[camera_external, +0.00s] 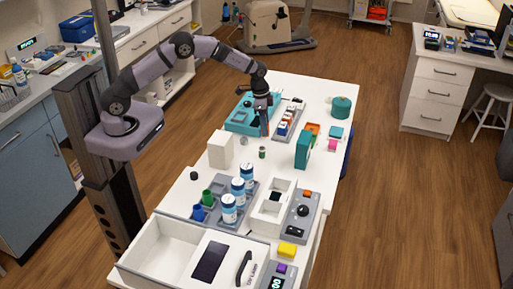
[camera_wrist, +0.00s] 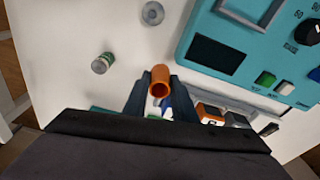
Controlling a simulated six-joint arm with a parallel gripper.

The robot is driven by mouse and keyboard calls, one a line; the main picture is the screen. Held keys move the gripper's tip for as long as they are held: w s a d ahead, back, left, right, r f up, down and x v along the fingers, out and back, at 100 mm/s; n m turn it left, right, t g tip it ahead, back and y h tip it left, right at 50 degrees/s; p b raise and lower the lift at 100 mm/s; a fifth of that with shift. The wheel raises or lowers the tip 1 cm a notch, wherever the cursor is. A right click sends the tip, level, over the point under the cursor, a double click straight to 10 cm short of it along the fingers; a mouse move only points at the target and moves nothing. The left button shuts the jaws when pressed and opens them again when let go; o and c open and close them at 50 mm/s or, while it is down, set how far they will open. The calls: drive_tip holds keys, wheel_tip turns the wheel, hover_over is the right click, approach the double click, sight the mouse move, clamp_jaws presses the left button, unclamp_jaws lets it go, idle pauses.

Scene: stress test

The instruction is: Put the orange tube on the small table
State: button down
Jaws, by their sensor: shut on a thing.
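The orange tube (camera_wrist: 160,76) sits between the two dark fingers of my gripper (camera_wrist: 160,95) in the wrist view, its open end facing the camera. My gripper (camera_external: 263,106) is shut on it, over the far part of the white table (camera_external: 312,92) in the external view, between the teal device and the grey rack. The tube is too small there to make out clearly. I cannot tell whether its lower end touches anything. The white table is the one beside my arm; I cannot tell whether it is the small table named.
The teal device (camera_external: 240,117) is left of the gripper, and the grey rack (camera_external: 286,125) with several coloured pieces is right. A green cylinder (camera_wrist: 102,63) stands nearby. A white box (camera_external: 220,150) and a teal upright block (camera_external: 303,149) stand closer to the camera.

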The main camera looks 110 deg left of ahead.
drive_tip(key=shift+f+p, duration=0.4)
drive_tip(key=shift+f, duration=1.2)
drive_tip(key=shift+f, duration=0.15)
drive_tip(key=c, duration=1.5)
unclamp_jaws()
drive_tip(key=shift+o, duration=0.2)
wheel_tip(320, 180, up, 12)
drive_tip(key=s+b, duration=0.1)
drive_tip(key=b, duration=0.2)
drive_tip(key=shift+s+d, duration=0.15)
drive_tip(key=shift+s, duration=0.05)
drive_tip(key=shift+d, duration=0.1)
